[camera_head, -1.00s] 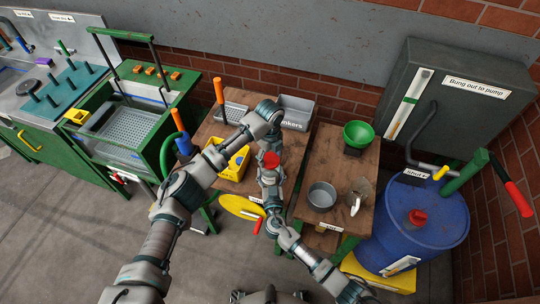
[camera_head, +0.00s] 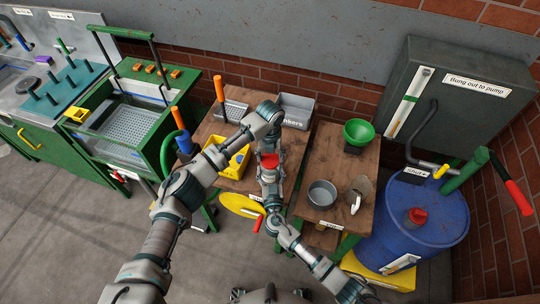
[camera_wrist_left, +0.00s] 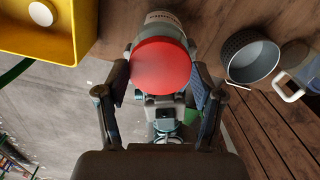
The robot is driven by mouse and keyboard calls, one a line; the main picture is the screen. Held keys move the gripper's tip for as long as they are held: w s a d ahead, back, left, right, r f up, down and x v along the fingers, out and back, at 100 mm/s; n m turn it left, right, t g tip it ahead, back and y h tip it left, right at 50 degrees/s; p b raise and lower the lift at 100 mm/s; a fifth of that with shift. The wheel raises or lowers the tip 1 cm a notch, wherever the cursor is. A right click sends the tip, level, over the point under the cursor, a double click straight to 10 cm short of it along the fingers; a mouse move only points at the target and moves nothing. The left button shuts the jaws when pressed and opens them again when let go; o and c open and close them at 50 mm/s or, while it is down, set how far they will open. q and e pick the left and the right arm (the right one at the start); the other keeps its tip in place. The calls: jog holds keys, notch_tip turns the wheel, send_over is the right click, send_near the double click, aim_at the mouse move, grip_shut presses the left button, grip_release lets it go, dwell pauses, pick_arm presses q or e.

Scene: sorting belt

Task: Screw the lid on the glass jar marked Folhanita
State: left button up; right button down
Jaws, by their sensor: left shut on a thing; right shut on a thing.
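The red lid (camera_wrist_left: 160,66) sits between the two fingers of my left gripper (camera_wrist_left: 160,80) in the left wrist view. The lid also shows red in the head view (camera_head: 269,160), between my two arms' ends. Behind the lid in the wrist view is a pale jar (camera_wrist_left: 163,18) with a printed label, only partly readable. The lid covers most of it, so I cannot tell whether lid and jar touch. My right gripper (camera_head: 268,176) is shut on the jar below the lid; its fingertips are mostly hidden.
A yellow crate (camera_head: 237,163) stands left of my grippers on the wooden table. A grey bin (camera_head: 295,105) is behind. On the right table are a grey pot (camera_head: 322,194), a metal jug (camera_head: 358,190) and a green funnel (camera_head: 359,133). A blue drum (camera_head: 425,215) stands at right.

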pick_arm(q)
jog(key=m, duration=0.5)
jog(key=shift+w+a, duration=0.1)
jog(key=o, duration=0.8)
jog(key=shift+r, duration=0.15)
jog(key=shift+r, duration=2.15)
jog(key=shift+o, duration=0.2)
